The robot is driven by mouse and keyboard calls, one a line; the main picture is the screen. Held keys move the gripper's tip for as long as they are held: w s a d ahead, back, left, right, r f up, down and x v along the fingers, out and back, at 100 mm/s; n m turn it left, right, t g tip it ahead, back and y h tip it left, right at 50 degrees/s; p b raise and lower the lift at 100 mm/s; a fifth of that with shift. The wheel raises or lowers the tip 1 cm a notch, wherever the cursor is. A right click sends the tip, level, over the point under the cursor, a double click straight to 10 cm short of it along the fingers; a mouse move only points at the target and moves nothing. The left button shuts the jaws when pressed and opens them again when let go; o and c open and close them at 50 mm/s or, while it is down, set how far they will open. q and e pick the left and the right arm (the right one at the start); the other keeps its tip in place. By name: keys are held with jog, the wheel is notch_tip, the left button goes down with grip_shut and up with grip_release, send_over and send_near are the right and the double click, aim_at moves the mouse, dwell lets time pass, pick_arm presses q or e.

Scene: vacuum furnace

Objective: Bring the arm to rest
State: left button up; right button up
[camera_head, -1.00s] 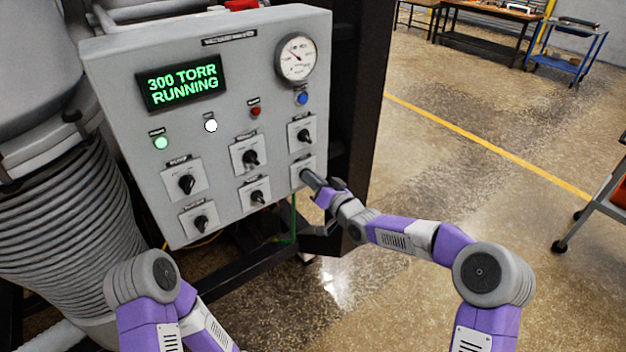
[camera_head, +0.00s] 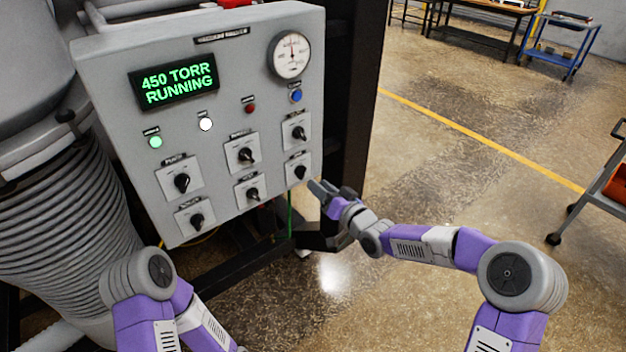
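My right gripper (camera_head: 322,190) is just off the right edge of the grey control panel (camera_head: 110,95), near the lower right knob (camera_head: 299,172), with a small gap to it. Its fingers are seen nearly edge-on, so I cannot tell whether they are apart. It holds nothing that I can see. My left arm (camera_head: 150,285) is at the lower left, and its gripper is out of the picture. The panel display (camera_head: 174,82) reads "450 TORR RUNNING". The round gauge (camera_head: 290,55) is at the panel's upper right.
The panel carries several black knobs, a lit green lamp (camera_head: 155,142), a lit white lamp (camera_head: 206,124), a red one (camera_head: 251,108) and a blue one (camera_head: 295,95). A ribbed hose (camera_head: 60,220) stands at left. Open floor (camera_head: 450,170) lies right; a cart (camera_head: 605,185) stands at the far right.

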jog(key=shift+v, duration=0.85)
jog(key=s+f+m+g+h, duration=0.15)
jog(key=s+f, duration=0.25)
jog(key=f, duration=0.4)
jog(key=s+d+f+g+h, duration=0.1)
jog(key=s+f+g, duration=0.25)
jog(key=f, duration=0.55)
jog(key=s+f+m+g+h, duration=0.15)
jog(key=s+f, duration=0.25)
jog(key=f, duration=0.4)
jog(key=s+d+f+g+h, duration=0.1)
jog(key=s+f+g, duration=0.3)
jog(key=s, duration=0.7)
jog(key=s+d+f+g+h, duration=0.1)
jog(key=s+d+f+g, duration=0.1)
jog(key=s+f, duration=0.6)
jog(key=s+g, duration=0.1)
jog(key=s, duration=0.3)
jog(key=shift+d+f+m+g, duration=0.3)
jog(key=shift+d+f+g, duration=0.05)
jog(key=shift+f, duration=0.05)
jog(key=shift+w, duration=0.1)
dwell(1.7)
